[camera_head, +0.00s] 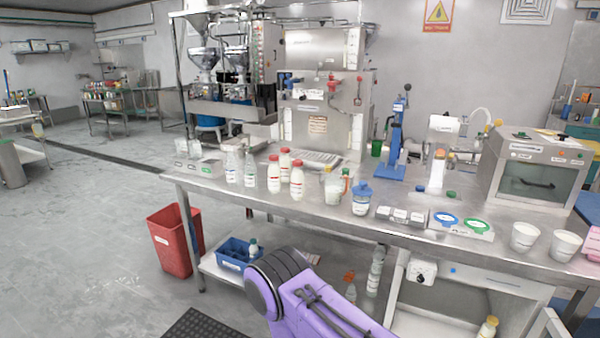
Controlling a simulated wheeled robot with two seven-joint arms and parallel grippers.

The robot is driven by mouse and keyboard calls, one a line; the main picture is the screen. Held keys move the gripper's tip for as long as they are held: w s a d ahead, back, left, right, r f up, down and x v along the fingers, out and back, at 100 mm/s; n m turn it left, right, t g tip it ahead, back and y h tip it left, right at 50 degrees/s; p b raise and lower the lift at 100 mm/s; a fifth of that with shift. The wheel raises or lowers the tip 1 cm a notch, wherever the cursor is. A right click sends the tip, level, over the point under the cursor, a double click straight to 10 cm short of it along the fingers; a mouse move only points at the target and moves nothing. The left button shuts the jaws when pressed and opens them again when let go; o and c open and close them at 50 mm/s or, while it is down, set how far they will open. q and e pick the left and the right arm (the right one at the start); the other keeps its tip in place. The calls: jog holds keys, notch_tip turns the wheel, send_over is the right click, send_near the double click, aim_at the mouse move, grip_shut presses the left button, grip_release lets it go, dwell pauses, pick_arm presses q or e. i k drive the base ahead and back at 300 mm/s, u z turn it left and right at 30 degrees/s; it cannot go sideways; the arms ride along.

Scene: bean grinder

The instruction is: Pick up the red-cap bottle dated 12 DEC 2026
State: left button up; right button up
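Three red-cap white bottles stand upright in a close group on the steel table (340,222), left of its middle: one at the left (274,178), one behind (285,164) and one at the front right (297,182). Each has a label, but the print is too small to read, so I cannot tell which is dated 12 DEC 2026. Neither gripper shows. A purple and black link of one of my arms is at the bottom middle, below the table's front edge, apart from the bottles.
Two pale bottles (240,168) stand left of the red caps. A white beaker (333,187) and a blue-lidded jar (361,200) stand to their right. The filling machine (325,110) rises behind. A red bin (172,245) and a blue crate (236,256) are below at the left.

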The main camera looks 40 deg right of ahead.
aim_at(274, 170)
jog(key=z, duration=0.75)
jog(key=i, duration=0.75)
jog(key=z, duration=0.95)
